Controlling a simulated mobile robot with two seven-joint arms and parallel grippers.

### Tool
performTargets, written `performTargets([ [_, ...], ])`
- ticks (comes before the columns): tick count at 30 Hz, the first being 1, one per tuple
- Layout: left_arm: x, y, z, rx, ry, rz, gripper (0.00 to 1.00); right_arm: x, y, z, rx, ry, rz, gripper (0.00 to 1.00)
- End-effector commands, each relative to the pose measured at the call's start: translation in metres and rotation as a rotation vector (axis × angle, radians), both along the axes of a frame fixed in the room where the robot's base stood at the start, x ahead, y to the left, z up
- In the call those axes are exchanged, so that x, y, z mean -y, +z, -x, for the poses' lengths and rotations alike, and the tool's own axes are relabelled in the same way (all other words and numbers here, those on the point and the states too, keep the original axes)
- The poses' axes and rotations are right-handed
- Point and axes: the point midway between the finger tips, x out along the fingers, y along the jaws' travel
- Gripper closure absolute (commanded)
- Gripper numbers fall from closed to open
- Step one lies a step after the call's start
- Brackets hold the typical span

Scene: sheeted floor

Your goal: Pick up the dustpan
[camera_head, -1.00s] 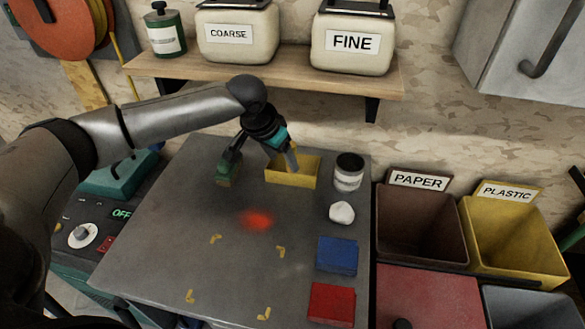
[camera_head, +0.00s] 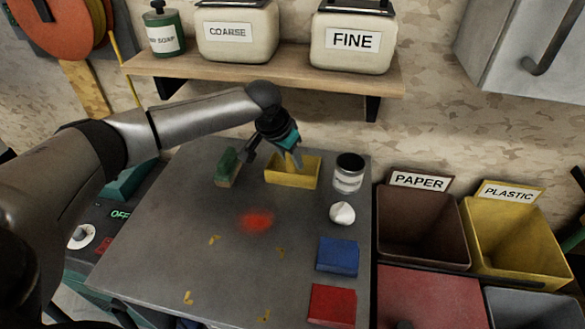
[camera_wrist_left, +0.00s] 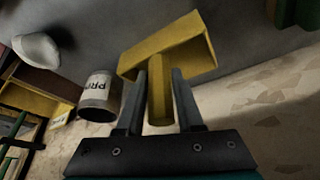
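The yellow dustpan (camera_head: 291,181) rests at the back of the grey worktop, and its handle points up. My left gripper (camera_head: 291,158) reaches down over it from the left. The dustpan's tray (camera_wrist_left: 172,48) is beyond the fingertips. My right gripper is in neither view.
A green brush-like block (camera_head: 228,168) lies left of the dustpan. A labelled can (camera_head: 348,178) and a white lump (camera_head: 342,213) stand to its right. Blue (camera_head: 337,255) and red (camera_head: 332,303) blocks lie farther forward. A shelf (camera_head: 270,72) overhangs behind.

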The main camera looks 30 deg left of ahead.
Motion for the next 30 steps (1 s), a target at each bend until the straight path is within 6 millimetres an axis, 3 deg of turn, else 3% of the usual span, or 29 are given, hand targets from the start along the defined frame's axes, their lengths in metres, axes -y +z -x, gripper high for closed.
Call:
performTargets([
  [1,-0.0001,-0.0001,0.0002,0.000,0.000,0.000,0.71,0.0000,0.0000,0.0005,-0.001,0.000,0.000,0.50],
  [9,-0.0002,-0.0001,0.0002,0.000,0.000,0.000,1.00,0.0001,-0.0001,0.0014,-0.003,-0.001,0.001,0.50],
  [30,-0.0003,-0.0003,0.0005,-0.001,0.000,0.000,1.00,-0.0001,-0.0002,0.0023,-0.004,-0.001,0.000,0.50],
])
